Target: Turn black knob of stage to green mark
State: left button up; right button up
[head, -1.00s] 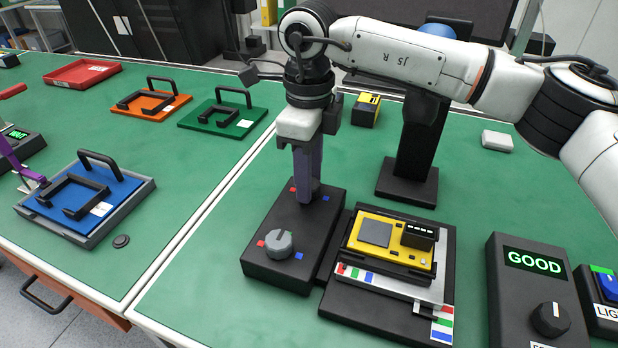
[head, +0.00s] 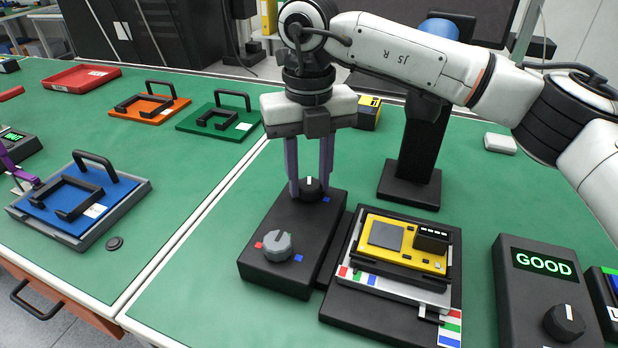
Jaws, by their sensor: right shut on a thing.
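The black knob (head: 310,188) sits at the far end of the stage's black control box (head: 293,218). Its white pointer line points roughly away from me. My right gripper (head: 309,186) comes down from above, with its purple fingers on either side of the knob, shut on it. A blue mark (head: 326,199) shows right of the knob; no green mark shows by it, and the fingers may hide marks there. A grey knob (head: 277,246) on the near end has red and blue marks. Purple fingers of my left gripper (head: 12,170) show partly at the left edge; their opening is unclear.
Right of the box, the stage carries a yellow board (head: 405,243), with red, green and blue strips at its edges. A box (head: 545,290) reading GOOD stands further right. A black column (head: 415,155) rises behind. The blue tray (head: 80,202) lies left.

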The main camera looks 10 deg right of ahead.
aim_at(309, 184)
jog(key=shift+m, duration=1.7)
jog(key=shift+b, duration=0.3)
jog(key=o, duration=1)
jog(key=shift+o, duration=0.2)
notch_tip(309, 184, up, 10)
jog(key=shift+r, duration=0.2)
jog(key=shift+f, duration=0.1)
